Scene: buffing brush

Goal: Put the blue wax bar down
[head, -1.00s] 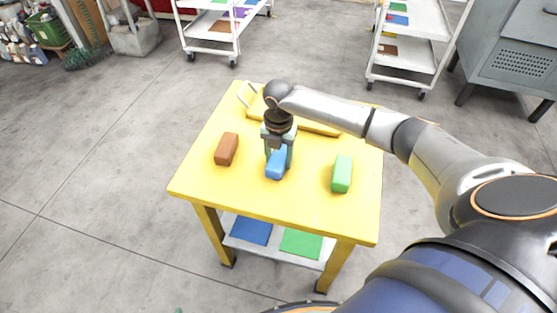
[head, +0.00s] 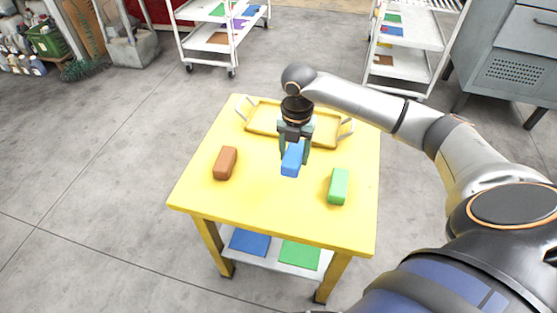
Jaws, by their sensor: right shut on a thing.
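The blue wax bar (head: 292,159) is in my right gripper (head: 295,150), over the middle of the yellow table (head: 240,215). The gripper points down and its two fingers are shut on the bar's sides. The bar looks raised above the tabletop, but the exact gap is hard to tell. A brown bar (head: 225,163) lies on the table to its left, and a green bar (head: 338,186) lies to its right. My left gripper is not in view.
A yellow tray (head: 262,120) with pale handles sits at the table's back, behind the gripper. A lower shelf holds a blue mat (head: 249,242) and a green mat (head: 300,254). The table's front strip is clear. White carts and a grey cabinet stand farther back.

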